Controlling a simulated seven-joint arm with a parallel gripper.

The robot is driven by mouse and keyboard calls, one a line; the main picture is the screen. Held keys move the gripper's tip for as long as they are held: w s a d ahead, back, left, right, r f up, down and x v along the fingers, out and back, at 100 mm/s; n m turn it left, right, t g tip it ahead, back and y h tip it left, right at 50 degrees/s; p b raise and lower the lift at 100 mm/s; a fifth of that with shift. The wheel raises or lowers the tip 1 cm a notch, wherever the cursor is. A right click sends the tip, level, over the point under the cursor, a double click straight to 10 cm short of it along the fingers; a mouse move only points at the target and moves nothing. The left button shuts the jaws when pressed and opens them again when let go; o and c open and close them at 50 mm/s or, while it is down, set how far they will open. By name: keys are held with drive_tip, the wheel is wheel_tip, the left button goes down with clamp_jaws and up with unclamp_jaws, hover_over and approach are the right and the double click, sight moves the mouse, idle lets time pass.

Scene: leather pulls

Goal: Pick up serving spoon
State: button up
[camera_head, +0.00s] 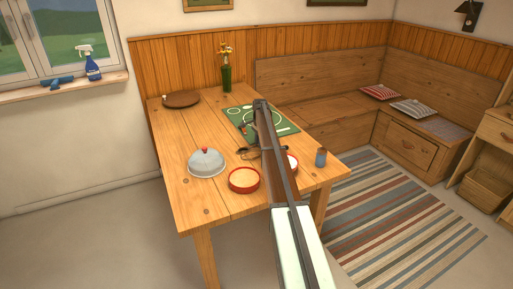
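A small dark brown item that looks like the serving spoon (241,150) lies on the wooden table, just in front of the green placemat (236,113). It is small in the picture and partly hidden by my arm, so its full shape is unclear. My arm reaches over the table from the bottom of the view. My gripper (250,147) is low over the table, close by the spoon. Its fingers are too small and too covered to show whether they are open or whether they touch the spoon.

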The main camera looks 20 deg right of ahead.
clamp_jaws()
drive_tip(key=shift+r, duration=0.1)
idle(0.4)
wheel_tip(320, 180, up, 10)
idle(0.6)
